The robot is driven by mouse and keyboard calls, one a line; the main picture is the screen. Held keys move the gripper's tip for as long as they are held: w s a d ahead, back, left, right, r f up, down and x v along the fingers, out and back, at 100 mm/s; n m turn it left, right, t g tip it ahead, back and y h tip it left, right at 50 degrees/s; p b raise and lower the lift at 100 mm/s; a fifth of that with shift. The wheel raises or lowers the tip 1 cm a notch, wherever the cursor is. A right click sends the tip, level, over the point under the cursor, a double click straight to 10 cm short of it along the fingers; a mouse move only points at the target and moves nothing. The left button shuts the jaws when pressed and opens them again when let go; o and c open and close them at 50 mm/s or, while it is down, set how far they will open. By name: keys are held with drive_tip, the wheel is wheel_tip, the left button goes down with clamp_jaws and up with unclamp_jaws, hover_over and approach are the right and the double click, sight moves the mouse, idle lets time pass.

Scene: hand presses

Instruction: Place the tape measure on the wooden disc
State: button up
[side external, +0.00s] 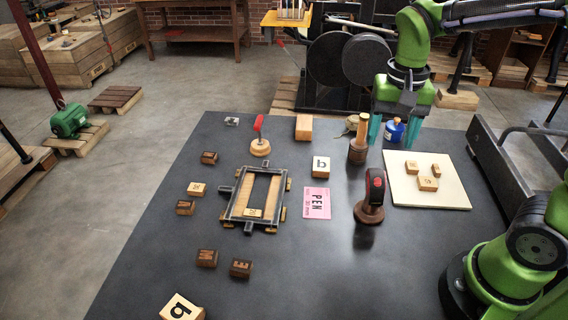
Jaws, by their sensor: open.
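A black block with red marks, which looks like the tape measure (375,187), stands on end near the middle right of the black table. Under it is a dark brown round base (369,213), which looks like the wooden disc; the two appear to touch. My gripper (394,139) is at the back of the table, behind and to the right of the tape measure and apart from it. Its teal fingers are spread wide. A small blue bottle (392,132) shows between them; I cannot tell whether it is between them in depth.
A wooden mallet (357,147) stands left of my gripper. A cream board (439,194) with wooden blocks lies right. A frame (231,207), a pink card (317,203) and a pale round base with a red handle (260,147) stand left. The front middle is clear.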

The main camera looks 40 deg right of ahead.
drive_tip(key=s+a+r+n+t+y, duration=0.2)
drive_tip(key=s+r+n+t, duration=0.2)
drive_tip(key=t, duration=0.3)
drive_tip(key=shift+s+n, duration=0.5)
drive_tip(key=shift+o, duration=0.5)
drive_tip(key=shift+a, duration=0.1)
